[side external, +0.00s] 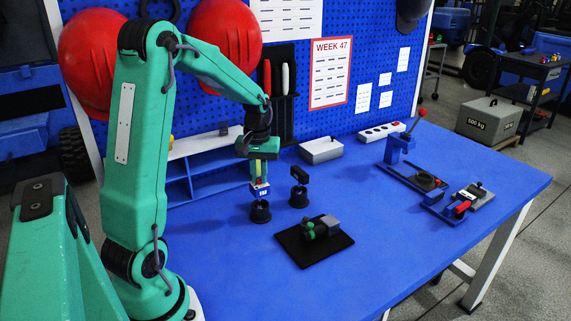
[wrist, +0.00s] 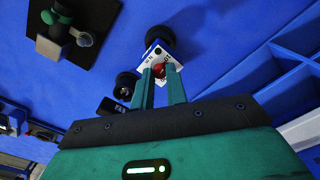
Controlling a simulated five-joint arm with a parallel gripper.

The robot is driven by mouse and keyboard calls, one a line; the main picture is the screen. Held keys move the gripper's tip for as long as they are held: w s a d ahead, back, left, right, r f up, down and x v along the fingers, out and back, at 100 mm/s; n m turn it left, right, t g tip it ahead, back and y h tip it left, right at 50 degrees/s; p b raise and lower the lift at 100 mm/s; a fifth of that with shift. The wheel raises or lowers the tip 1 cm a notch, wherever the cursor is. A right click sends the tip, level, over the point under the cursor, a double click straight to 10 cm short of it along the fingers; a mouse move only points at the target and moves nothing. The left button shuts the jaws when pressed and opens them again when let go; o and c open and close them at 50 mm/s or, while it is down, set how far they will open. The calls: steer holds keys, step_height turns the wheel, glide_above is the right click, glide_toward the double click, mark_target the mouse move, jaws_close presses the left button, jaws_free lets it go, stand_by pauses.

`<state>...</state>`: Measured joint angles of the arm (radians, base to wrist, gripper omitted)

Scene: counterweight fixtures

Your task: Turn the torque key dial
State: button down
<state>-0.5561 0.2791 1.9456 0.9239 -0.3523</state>
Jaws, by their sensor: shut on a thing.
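The torque key with its dial looks to be the small blue-and-white block (side external: 260,188) on a round black base (side external: 260,211), upright on the blue table. In the wrist view the block's white face (wrist: 150,54) shows dark marks and a red part (wrist: 159,70) between my fingertips. My gripper (side external: 260,177) points down from above and is shut on the top of this block. The fingers (wrist: 160,75) hide part of the dial, so its setting cannot be read.
A second black piece with a crossbar (side external: 299,175) stands close by on the right. A black mat (side external: 292,248) holds a green-and-grey fixture (side external: 322,227) in front. A grey box (side external: 320,150) and blue shelf (side external: 205,166) are behind.

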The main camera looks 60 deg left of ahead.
mark_target(259, 180)
steer(key=shift+n, duration=0.4)
steer(key=c, duration=1.4)
jaws_free()
steer(key=shift+r, duration=3.9)
